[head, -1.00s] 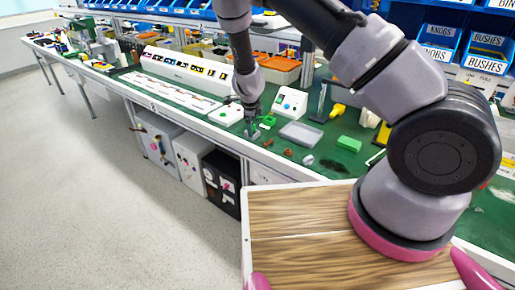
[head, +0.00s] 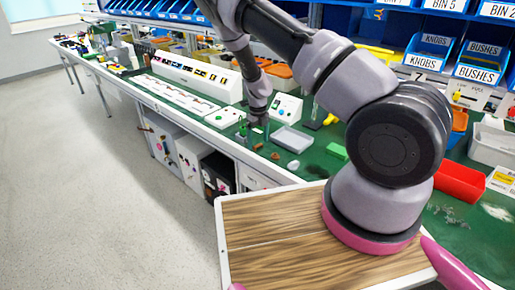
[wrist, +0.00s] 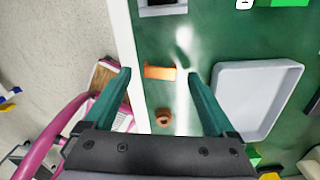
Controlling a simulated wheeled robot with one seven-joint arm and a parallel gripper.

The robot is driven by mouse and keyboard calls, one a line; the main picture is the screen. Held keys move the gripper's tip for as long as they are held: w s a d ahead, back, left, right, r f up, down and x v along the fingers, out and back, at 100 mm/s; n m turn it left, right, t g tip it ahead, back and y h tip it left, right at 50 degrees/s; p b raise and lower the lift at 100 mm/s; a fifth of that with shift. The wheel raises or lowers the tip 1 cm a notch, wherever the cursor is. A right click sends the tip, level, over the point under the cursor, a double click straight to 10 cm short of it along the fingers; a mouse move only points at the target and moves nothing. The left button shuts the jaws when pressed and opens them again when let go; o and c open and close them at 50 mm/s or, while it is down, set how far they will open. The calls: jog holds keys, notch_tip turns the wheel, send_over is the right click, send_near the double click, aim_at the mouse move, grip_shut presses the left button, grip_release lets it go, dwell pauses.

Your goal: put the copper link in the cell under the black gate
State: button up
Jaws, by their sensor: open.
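The copper link (wrist: 160,72) is a small flat orange-copper bar on the green bench top. It also shows as a small brown piece in the head view (head: 258,146). My gripper (wrist: 159,76) is open, its green fingers on either side of the link in the picture, with no visible contact. In the head view my gripper (head: 256,127) points down over the bench near its front edge. A long white console (head: 195,72) with a row of dark and coloured squares stands further left. I cannot make out which part is the black gate or its cell.
A copper-brown ring-like piece (wrist: 164,117) lies close to the link. A pale grey tray (wrist: 262,98) is to the right. A green block (head: 337,151) and a white dial box (head: 286,107) stand nearby. The bench edge (wrist: 128,45) runs along the left.

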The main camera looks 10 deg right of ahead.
jog(key=shift+f, duration=0.75)
grip_shut()
jog(key=shift+r, duration=0.1)
